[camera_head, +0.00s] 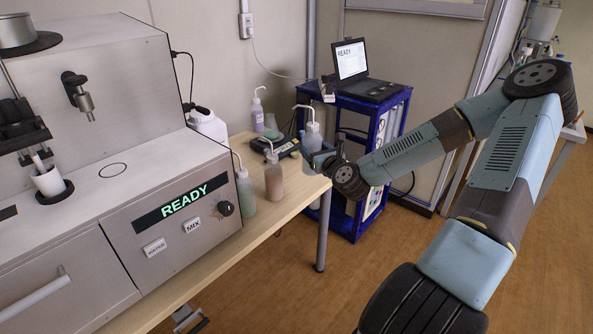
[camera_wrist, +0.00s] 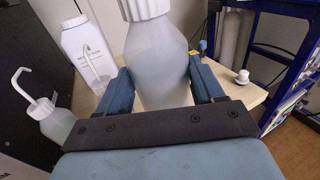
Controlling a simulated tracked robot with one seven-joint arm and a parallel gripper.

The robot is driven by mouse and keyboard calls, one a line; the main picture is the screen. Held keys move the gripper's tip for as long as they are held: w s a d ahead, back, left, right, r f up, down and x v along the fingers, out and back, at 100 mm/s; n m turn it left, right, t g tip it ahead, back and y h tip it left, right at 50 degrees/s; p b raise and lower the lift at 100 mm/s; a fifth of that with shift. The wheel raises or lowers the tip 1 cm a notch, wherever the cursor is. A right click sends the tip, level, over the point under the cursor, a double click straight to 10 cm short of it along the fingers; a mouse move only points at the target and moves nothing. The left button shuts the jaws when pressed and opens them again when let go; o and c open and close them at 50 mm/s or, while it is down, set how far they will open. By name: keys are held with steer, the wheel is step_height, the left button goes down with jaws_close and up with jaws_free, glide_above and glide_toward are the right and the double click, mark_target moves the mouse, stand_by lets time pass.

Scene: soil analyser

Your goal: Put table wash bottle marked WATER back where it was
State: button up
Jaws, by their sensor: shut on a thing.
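My gripper (camera_head: 322,160) is shut on a translucent wash bottle (camera_head: 313,136) with a white cap and bent spout. The bottle is upright at the table's right end, in front of the blue cart. In the wrist view, my gripper (camera_wrist: 160,88) has one finger on each side of the pale, nearly clear bottle (camera_wrist: 158,58). Its marking cannot be read, and its lower part is hidden by my gripper. Whether its base touches the table cannot be told. The wooden table (camera_head: 296,197) runs along the analyser.
A greenish wash bottle (camera_head: 245,192) and a brownish one (camera_head: 273,180) stand near the table's front edge. A lilac one (camera_head: 257,117) stands behind. A dark device (camera_head: 283,148) and a white jug (camera_head: 208,126) are nearby. The blue cart (camera_head: 366,120) carries a laptop (camera_head: 352,62).

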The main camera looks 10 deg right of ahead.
steer(key=w+a+f, duration=0.1)
steer(key=w+f, duration=0.3)
steer(key=w+a+f, duration=0.1)
steer(key=w+f, duration=0.2)
steer(key=f, duration=0.1)
steer(key=w+a+f, duration=0.1)
steer(key=w+f, duration=0.3)
steer(key=shift+w, duration=0.3)
steer(key=o, duration=0.8)
steer(key=shift+f, duration=0.1)
